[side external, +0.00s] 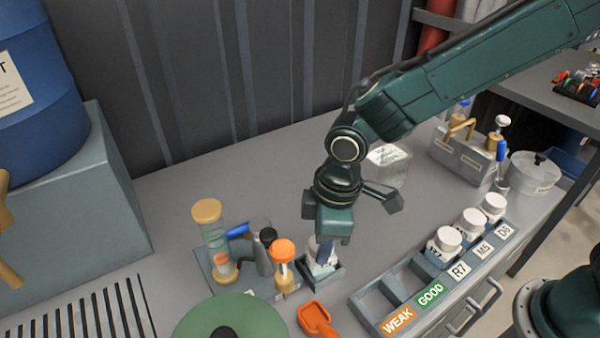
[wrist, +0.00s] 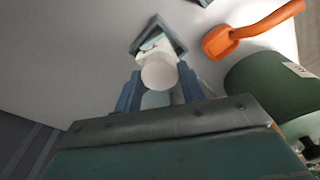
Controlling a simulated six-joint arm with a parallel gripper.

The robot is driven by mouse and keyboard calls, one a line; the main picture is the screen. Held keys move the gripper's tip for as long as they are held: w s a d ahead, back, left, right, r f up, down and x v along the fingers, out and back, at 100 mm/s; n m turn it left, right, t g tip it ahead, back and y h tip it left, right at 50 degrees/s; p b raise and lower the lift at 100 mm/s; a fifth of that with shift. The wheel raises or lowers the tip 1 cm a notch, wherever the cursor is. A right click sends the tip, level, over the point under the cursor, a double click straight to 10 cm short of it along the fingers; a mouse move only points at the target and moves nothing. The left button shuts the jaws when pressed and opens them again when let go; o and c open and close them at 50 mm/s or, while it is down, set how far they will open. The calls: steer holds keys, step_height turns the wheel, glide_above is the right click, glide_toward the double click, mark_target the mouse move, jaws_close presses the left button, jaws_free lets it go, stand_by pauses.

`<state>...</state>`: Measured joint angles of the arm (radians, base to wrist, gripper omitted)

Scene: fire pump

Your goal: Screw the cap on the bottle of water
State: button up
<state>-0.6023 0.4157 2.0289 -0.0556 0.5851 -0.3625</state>
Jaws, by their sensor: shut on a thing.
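My gripper (side external: 326,250) points down over a small grey square holder (side external: 338,277) on the bench. In the wrist view the two blue fingers of my gripper (wrist: 159,84) are shut on a round white cap (wrist: 158,73). A pale bottle (side external: 318,268) stands in the holder under the fingers, mostly hidden by them. The holder (wrist: 174,31) also shows just beyond the cap in the wrist view. I cannot tell whether the cap is seated on the bottle's neck.
An orange scoop (side external: 315,318) and a green round object (side external: 228,322) lie in front. A stand with an orange-capped timer (side external: 283,262) is close on the left. A labelled rack (side external: 375,303) with several white-capped jars is on the right.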

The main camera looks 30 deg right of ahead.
steer(key=m, duration=0.3)
steer(key=shift+m, duration=0.3)
stand_by(0.3)
steer(key=shift+m, duration=0.3)
steer(key=shift+m+h, duration=0.3)
steer(key=shift+m, duration=0.5)
steer(key=shift+m+t, duration=0.3)
steer(key=shift+m, duration=0.8)
steer(key=o, duration=1.4)
